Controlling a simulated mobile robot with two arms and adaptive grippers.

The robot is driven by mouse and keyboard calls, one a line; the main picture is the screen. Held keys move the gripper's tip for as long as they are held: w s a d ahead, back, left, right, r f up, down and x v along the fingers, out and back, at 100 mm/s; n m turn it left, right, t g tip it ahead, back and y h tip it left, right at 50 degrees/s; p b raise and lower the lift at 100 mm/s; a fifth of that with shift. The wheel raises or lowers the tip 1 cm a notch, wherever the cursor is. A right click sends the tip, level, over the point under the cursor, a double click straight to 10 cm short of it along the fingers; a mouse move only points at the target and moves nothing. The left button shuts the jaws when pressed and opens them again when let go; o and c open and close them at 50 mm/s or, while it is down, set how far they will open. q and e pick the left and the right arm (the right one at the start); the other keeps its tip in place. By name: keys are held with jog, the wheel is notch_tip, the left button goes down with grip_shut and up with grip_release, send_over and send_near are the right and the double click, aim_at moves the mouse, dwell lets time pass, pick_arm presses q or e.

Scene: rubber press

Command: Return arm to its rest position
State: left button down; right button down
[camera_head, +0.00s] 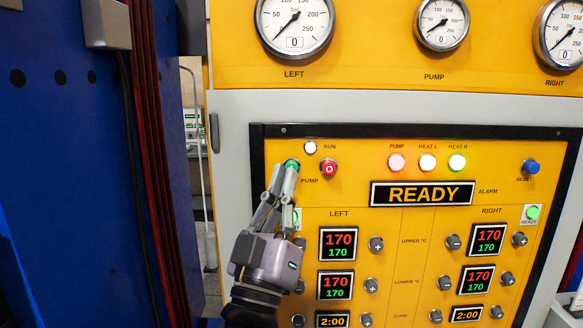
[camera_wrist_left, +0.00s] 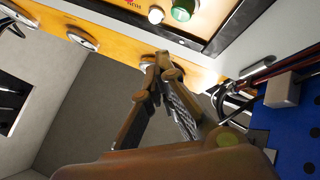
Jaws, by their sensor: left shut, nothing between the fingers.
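My left gripper (camera_head: 287,172) reaches up from the bottom of the head view, in front of the left part of the yellow control panel (camera_head: 365,230). Its fingers are together and hold nothing. Its tips overlap the lower edge of the green pump button (camera_head: 292,163) in the head view; I cannot tell whether they touch it. In the left wrist view the closed fingertips (camera_wrist_left: 160,62) point up toward the panel, and a green button (camera_wrist_left: 183,10) shows beyond them at the top. My right gripper is in neither view.
A red button (camera_head: 328,168) sits right of the green one. The alarm display (camera_head: 422,194) reads READY. Pressure gauges (camera_head: 295,22) line the top and read 0. A blue machine side (camera_head: 60,170) with dark red hoses (camera_head: 150,120) stands close on the left.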

pick_arm(q)
jog(key=shift+s, duration=0.75)
